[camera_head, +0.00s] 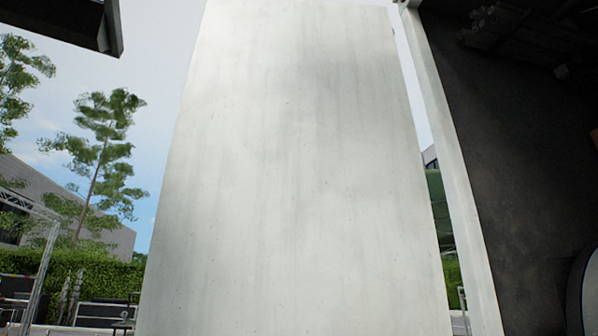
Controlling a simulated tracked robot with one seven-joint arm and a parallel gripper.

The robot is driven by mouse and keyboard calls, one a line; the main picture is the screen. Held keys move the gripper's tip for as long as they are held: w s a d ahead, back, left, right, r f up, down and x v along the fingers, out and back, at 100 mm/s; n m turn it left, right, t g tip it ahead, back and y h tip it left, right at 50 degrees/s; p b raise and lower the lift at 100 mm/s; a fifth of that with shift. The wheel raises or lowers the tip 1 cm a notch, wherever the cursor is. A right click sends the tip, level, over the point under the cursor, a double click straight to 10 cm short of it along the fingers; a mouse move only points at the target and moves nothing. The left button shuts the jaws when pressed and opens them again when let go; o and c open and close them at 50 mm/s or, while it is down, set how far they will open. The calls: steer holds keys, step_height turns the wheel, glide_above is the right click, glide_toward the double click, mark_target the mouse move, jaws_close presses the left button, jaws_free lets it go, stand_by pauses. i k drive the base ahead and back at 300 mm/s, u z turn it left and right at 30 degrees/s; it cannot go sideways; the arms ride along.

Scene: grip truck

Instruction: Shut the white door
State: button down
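The white door (295,170) is a tall, plain panel with faint grey streaks. It fills the middle of the head view, and its lower end runs out of the picture. A narrow gap with sky and greenery shows between its right edge and the white door frame (455,170), so the door stands open. No handle shows on the visible part. My gripper is not in view.
A dark interior (515,140) lies right of the frame, with a round object (583,290) at the lower right edge. Outside at left are trees (100,150), a hedge (85,275) and a grey building (105,228). A dark overhang (70,22) is at the top left.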

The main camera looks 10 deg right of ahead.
mark_target(294, 199)
steer(key=z, duration=0.25)
steer(key=i, duration=1.05)
steer(key=u, duration=0.4)
